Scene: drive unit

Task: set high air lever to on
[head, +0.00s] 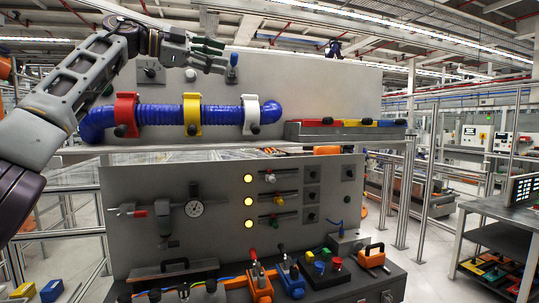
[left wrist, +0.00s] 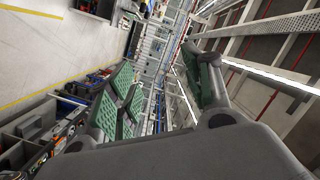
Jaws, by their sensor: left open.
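I take this to be the high air lever; no label is readable. My left gripper reaches in from the upper left, its fingers pointing right. My right gripper is not in view.
A blue hose (head: 160,118) with red, yellow and white clamps runs below the gripper. A tray (head: 345,132) of coloured parts is at its right. The lower panel (head: 130,240) has a gauge (head: 194,208) and yellow lamps. Space above the upper panel looks free.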

